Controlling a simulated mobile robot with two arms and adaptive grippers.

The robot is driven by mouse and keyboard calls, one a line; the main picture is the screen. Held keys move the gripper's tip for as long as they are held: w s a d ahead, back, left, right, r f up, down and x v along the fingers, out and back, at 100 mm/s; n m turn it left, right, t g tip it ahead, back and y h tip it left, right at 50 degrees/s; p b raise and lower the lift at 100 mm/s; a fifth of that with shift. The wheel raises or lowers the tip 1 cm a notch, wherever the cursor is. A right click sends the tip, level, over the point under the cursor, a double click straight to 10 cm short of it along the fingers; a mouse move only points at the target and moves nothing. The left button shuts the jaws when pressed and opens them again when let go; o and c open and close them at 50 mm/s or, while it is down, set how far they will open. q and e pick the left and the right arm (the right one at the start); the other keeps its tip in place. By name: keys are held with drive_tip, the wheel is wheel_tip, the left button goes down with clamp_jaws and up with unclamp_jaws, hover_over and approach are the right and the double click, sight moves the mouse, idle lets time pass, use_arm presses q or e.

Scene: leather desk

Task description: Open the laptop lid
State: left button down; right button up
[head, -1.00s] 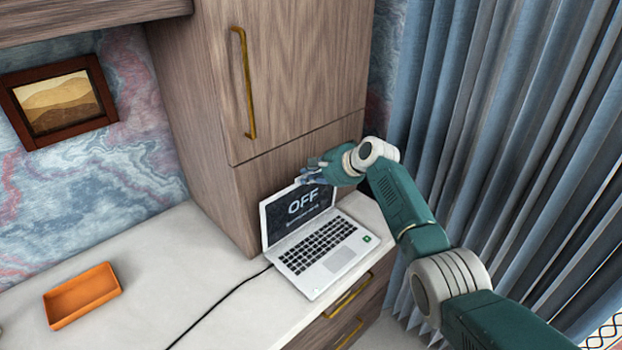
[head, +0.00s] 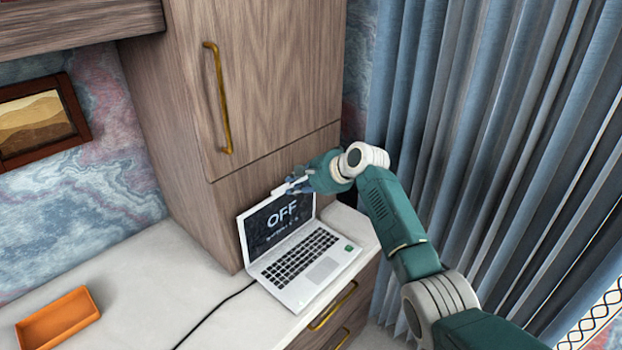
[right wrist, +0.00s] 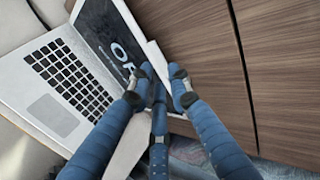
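The laptop (head: 300,258) sits on the white counter with its lid (head: 262,236) raised and its screen reading "OFF". Its keyboard and touchpad are uncovered. My right gripper (head: 296,186) is at the top edge of the lid, near its right corner. In the right wrist view, the fingers of my right gripper (right wrist: 158,92) are spread apart around the lid's edge, with one finger in front of the screen (right wrist: 108,42). Contact with the lid cannot be told. My left gripper is not in view.
A tall wooden cabinet (head: 255,90) stands close behind the lid. An orange tray (head: 58,320) lies on the counter (head: 150,280) at the left. A black cable (head: 215,308) runs from the laptop. Blue curtains (head: 480,120) hang at the right.

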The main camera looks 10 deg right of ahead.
drive_tip(key=v, duration=0.8)
drive_tip(key=shift+r, duration=0.25)
drive_tip(key=shift+s, duration=0.1)
